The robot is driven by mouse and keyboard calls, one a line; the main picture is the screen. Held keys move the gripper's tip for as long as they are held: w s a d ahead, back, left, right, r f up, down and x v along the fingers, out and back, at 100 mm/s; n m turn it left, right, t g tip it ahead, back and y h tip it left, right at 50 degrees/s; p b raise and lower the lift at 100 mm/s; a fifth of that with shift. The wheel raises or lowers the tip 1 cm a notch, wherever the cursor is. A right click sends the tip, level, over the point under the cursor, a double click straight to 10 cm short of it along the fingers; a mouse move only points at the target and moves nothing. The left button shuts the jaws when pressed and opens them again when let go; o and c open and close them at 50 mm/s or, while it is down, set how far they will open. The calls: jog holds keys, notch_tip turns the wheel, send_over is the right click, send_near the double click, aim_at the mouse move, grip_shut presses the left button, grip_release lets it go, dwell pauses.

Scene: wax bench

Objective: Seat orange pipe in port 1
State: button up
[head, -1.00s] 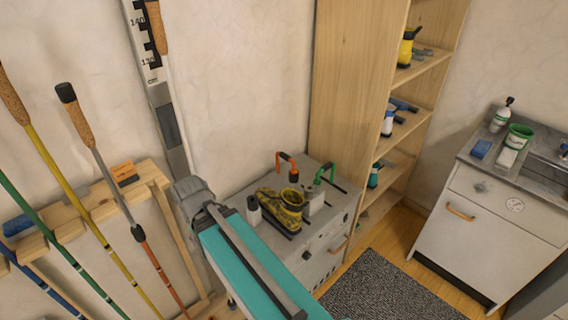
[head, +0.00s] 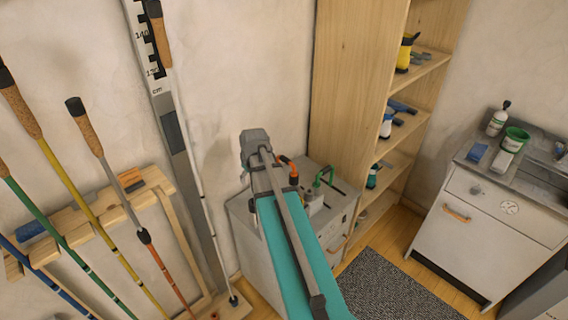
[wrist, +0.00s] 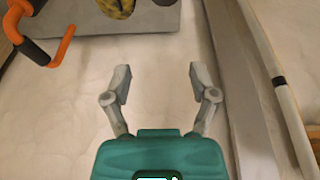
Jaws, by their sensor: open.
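The orange pipe (head: 287,161) stands at the back of the grey cabinet's top, bent, with dark parts; my arm hides much of it. My gripper (wrist: 158,76) is open and empty in front of a pale surface. In the head view my arm hides the gripper. I cannot make out port 1.
A green pipe (head: 324,175) stands on the cabinet (head: 345,192). A mottled yellow item (wrist: 117,6) shows at the wrist view's top edge. Ski poles and a rack (head: 150,200) stand left. A wooden shelf (head: 350,90) stands right. A dark mat (head: 385,285) covers the floor.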

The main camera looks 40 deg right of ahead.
jog(key=t+h+p, duration=0.2)
jog(key=p, duration=0.1)
send_near(286, 159)
notch_tip(286, 159, up, 2)
jog(key=shift+s+r, duration=0.2)
jog(key=shift+s, duration=0.05)
jog(key=shift+b, duration=0.35)
jog(key=b+x, duration=0.7)
jog(key=x, duration=0.1)
jog(key=shift+f+b, duration=0.35)
jog(key=shift+f, duration=0.05)
jog(key=shift+f, duration=0.1)
jog(key=shift+b+x, duration=2.35)
jog(key=shift+x, duration=0.15)
jog(key=shift+a, duration=0.1)
grip_shut()
